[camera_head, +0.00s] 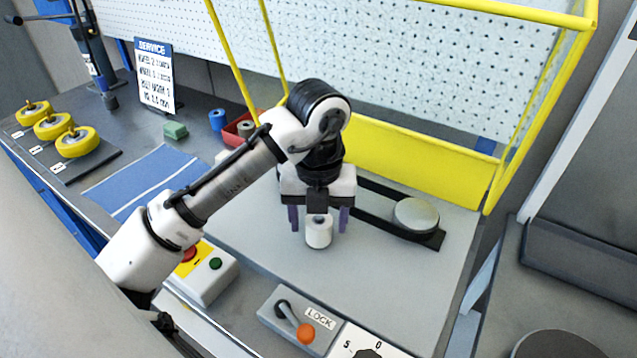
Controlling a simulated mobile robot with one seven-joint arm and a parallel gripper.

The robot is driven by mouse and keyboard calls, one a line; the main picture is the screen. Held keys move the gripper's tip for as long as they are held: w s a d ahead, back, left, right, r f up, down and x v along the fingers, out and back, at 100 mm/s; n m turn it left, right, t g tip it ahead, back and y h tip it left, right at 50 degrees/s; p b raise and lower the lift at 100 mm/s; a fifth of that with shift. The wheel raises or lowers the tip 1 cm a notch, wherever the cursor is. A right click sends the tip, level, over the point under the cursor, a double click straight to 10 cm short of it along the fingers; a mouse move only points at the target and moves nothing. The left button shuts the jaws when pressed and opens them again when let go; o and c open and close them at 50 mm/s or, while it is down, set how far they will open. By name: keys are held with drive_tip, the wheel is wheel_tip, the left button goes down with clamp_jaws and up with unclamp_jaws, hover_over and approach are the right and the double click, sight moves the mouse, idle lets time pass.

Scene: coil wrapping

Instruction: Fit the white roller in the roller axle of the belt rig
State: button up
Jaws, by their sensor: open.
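The white roller (319,233) is a short cylinder with a dark hole in its top. It stands upright on the grey plate in the middle of the head view. My gripper (319,222) points down over it, with one purple finger on each side of the roller. The fingers are open, and I cannot tell whether either touches the roller. The belt rig (372,208) is a black bar with a large pale round pulley (416,216) at its right end. My gripper and arm hide the bar's left part, and I cannot make out the roller axle.
A yellow frame and panel (420,170) stand behind the plate. In front are a lock lever with an orange knob (306,333) and a button box (205,274). At left are a blue striped mat (150,181), a red bin (240,130) and several yellow rollers (76,142).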

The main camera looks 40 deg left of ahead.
wheel_tip(320, 180, up, 11)
drive_tip(key=shift+r, duration=0.15)
drive_tip(key=shift+s, duration=0.1)
idle(0.7)
